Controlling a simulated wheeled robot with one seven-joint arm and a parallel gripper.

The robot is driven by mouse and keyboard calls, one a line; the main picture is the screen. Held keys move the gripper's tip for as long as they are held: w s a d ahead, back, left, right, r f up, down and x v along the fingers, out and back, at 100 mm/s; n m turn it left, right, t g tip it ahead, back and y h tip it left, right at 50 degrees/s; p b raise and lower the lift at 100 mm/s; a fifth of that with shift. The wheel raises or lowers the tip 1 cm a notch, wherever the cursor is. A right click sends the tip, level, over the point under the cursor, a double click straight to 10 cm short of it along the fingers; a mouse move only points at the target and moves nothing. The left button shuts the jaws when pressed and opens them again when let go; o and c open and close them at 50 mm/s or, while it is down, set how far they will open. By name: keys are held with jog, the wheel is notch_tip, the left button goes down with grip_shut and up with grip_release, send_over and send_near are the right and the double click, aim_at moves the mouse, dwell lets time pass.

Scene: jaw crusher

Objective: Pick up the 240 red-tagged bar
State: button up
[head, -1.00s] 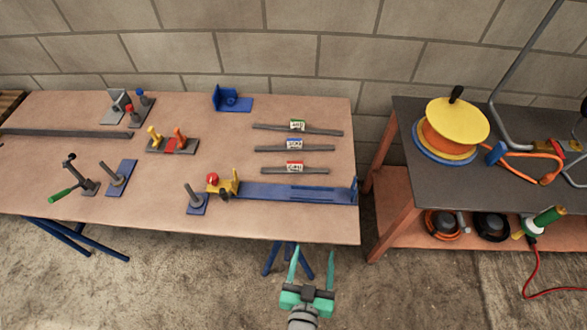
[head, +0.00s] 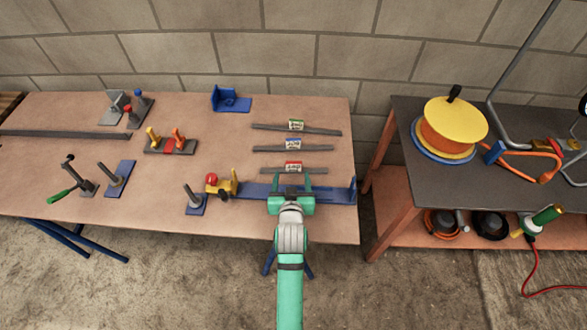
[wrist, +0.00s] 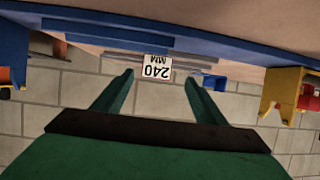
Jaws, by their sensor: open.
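The red-tagged bar (head: 316,171) lies flat on the brown table, nearest of three thin grey bars. Its white tag with a red edge (head: 293,168) sits near its middle. In the wrist view the tag (wrist: 157,67) reads 240 MM, upside down, and shows between my fingers. My gripper (head: 291,188) is open and empty, over the blue channel fixture (head: 332,195) on the near side of the bar. Its two green fingers also show spread in the wrist view (wrist: 159,78). I cannot tell its exact height.
The blue-tagged bar (head: 265,148) and the green-tagged bar (head: 265,127) lie behind. A yellow clamp with a red knob (head: 222,186) stands left of my gripper. A blue bracket (head: 231,100) sits further back.

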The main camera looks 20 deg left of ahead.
aim_at(293, 168)
jog(key=shift+d+x, duration=0.15)
jog(key=shift+x, duration=1.9)
jog(key=shift+d+x, duration=0.15)
jog(key=shift+x, duration=1.85)
jog(key=shift+f, duration=0.15)
jog(key=c, duration=1.3)
